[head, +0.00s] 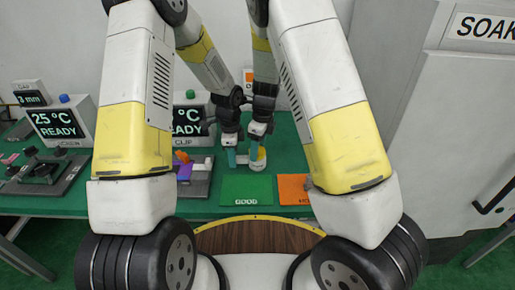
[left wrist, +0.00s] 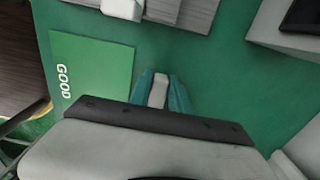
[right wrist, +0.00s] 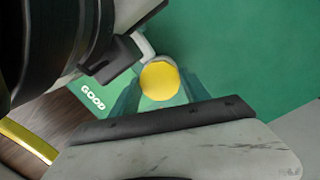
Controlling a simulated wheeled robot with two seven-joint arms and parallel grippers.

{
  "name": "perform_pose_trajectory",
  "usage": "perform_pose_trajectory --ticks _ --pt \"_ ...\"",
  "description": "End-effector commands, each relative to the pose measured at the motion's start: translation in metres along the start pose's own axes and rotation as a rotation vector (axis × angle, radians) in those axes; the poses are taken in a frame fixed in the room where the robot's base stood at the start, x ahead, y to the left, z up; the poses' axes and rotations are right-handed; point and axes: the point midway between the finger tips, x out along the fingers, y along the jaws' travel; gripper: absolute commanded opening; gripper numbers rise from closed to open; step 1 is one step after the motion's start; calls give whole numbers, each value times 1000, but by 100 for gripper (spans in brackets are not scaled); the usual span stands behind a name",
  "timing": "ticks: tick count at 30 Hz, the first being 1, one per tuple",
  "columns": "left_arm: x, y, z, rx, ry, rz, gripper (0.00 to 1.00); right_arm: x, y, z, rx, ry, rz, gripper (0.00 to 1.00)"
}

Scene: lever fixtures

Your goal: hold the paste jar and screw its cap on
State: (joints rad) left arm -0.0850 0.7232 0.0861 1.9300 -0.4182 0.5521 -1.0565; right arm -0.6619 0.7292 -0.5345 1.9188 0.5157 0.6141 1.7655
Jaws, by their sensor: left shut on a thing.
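The paste jar (head: 258,166) is a small pale vessel standing at the green table, near the green mat. Its yellow cap (right wrist: 160,81) appears as a round disc over the jar in the right wrist view. My left gripper (head: 231,158) is shut on a pale, narrow part (left wrist: 158,91), which seems to be a handle of the jar. My right gripper (right wrist: 158,92) is above the jar, with a teal finger on each side of the cap. I cannot tell whether these fingers touch it. The cap's seating and thread are hidden from above.
A green mat marked GOOD (head: 247,189) lies in front of the jar, with an orange mat (head: 293,189) to its right. A grey fixture (head: 190,180) stands left, and a screen box (head: 188,121) behind it. A large white cabinet (head: 460,120) fills the right.

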Motion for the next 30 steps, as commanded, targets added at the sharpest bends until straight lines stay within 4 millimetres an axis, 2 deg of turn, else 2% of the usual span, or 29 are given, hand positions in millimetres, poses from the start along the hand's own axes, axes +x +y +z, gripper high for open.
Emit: perform_pose_trajectory --ticks 1,3,4,12,16,20,30 --pt "0 0 1 0 -1 1 0 0 0 0 -7 0 0 64" --pt "0 0 1 0 -1 1 0 0 0 0 -8 0 0 77" --pt "0 0 1 0 -1 1 0 0 0 0 -8 0 0 79" --pt "0 0 0 0 -1 1 0 0 0 0 -10 0 1 79" --pt "0 0 0 0 -1 0 0 -8 0 1 -11 -1 -1 79" --pt "0 0 0 0 -1 0 0 -30 -1 1 -12 -3 -2 79" --pt "0 0 0 0 -1 0 0 -99 -1 1 -10 -3 -2 79"
